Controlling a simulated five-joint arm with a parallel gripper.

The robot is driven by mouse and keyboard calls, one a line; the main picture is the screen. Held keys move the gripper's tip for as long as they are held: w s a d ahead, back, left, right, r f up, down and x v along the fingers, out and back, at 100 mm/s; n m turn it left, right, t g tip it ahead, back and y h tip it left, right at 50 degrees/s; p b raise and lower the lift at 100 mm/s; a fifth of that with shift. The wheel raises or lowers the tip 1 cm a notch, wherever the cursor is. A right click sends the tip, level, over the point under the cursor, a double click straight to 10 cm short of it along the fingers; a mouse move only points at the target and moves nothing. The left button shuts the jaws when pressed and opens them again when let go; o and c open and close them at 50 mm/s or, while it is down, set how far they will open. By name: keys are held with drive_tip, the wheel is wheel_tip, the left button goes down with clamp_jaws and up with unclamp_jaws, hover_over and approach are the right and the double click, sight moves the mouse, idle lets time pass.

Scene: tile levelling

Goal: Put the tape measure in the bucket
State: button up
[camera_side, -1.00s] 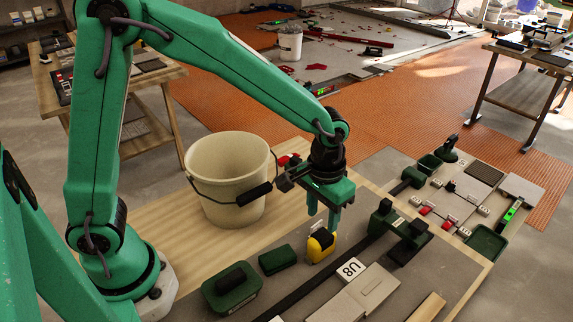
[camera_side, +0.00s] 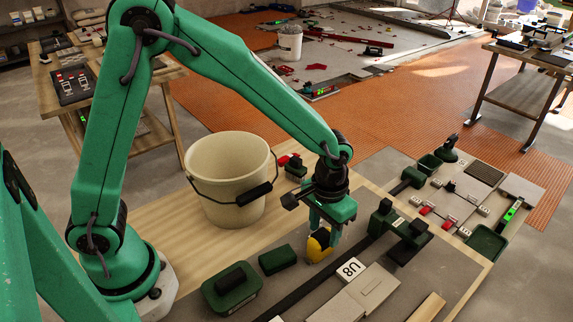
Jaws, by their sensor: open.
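The yellow and black tape measure (camera_side: 318,247) stands on the grey mat near the front of the wooden bench. My gripper (camera_side: 322,238) is lowered over it, jaws pointing down, with green fingers at either side of its upper part. The jaws are open; whether a finger touches the tape measure I cannot tell. The fingers hide part of it. The cream bucket (camera_side: 226,205) stands upright on the bench, left of and behind my gripper. Its mouth is open, and its handle with a black grip hangs on the near side.
A green block (camera_side: 277,259) and a green float with a black handle (camera_side: 232,288) lie left of the tape measure. A green and black tool (camera_side: 401,228) is close on the right. A white tile marked U8 (camera_side: 351,269) lies in front. A red-and-black item (camera_side: 293,165) sits behind.

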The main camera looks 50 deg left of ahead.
sight(323, 235)
drive_tip(key=shift+s+a+f, duration=0.1)
drive_tip(key=shift+s+f, duration=0.05)
drive_tip(key=shift+f, duration=2.4)
drive_tip(key=shift+c, duration=0.4)
clamp_jaws()
drive_tip(key=shift+r, duration=0.15)
drive_tip(key=shift+r, duration=0.7)
drive_tip(key=r, duration=0.3)
drive_tip(key=shift+s+d+r, duration=0.1)
drive_tip(key=shift+s+d, duration=0.25)
drive_tip(key=shift+s, duration=0.05)
drive_tip(key=s+d+r, duration=0.6)
drive_tip(key=s, duration=0.2)
drive_tip(key=shift+s, duration=0.35)
drive_tip(key=shift+r, duration=0.1)
